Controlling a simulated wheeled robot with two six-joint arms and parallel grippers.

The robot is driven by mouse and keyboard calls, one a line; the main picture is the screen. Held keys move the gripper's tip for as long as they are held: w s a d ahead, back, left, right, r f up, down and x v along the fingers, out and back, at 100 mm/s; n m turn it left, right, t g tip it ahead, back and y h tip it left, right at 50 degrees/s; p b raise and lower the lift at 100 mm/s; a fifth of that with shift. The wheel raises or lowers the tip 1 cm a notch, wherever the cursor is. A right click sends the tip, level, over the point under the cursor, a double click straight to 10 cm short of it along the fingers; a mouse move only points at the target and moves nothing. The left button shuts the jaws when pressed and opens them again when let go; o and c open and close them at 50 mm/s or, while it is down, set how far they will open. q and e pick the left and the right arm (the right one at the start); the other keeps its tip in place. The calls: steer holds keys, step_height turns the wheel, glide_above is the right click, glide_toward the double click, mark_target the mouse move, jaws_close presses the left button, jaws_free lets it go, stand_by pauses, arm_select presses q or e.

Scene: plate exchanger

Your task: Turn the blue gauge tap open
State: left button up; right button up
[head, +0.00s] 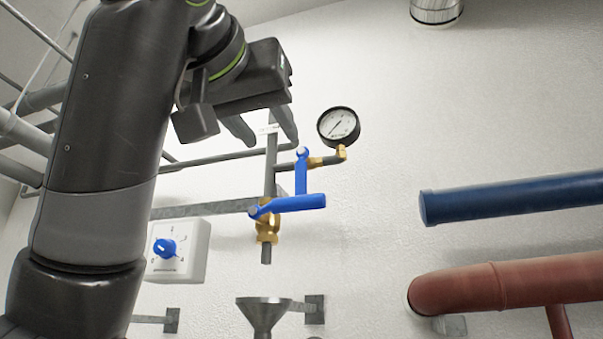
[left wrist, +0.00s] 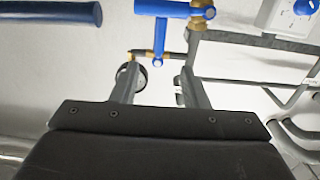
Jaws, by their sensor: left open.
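The blue gauge tap (head: 301,174) has a slim lever that hangs down from its pivot, crosswise to the short brass and grey branch leading to the round pressure gauge (head: 339,126). In the left wrist view the tap lever (left wrist: 160,40) shows upside down, ahead of and between the fingers. The gauge (left wrist: 141,78) is partly hidden there by a finger. My left gripper (head: 262,128) is open and empty, up and to the left of the tap, apart from it. Its fingers (left wrist: 160,78) also show in the left wrist view. My right gripper is not in view.
A larger blue lever (head: 290,204) on a brass valve lies sideways just below the tap, near the lower end of its lever. A funnel (head: 264,313) and a white dial box (head: 178,250) sit lower. Blue (head: 510,202) and red (head: 505,284) pipes stand right.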

mark_target(299, 176)
arm_select(q)
steer(key=p+x, duration=0.5)
steer(key=x, duration=0.8)
steer(key=shift+w+d, duration=0.1)
steer(key=shift+w, duration=0.05)
steer(key=shift+w+d+f, duration=0.15)
steer(key=shift+w, duration=0.45)
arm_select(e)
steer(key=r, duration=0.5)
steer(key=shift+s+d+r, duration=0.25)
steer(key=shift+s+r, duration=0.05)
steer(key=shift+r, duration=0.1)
arm_select(q)
steer(key=shift+s, duration=0.1)
steer(key=shift+c, duration=1)
jaws_close()
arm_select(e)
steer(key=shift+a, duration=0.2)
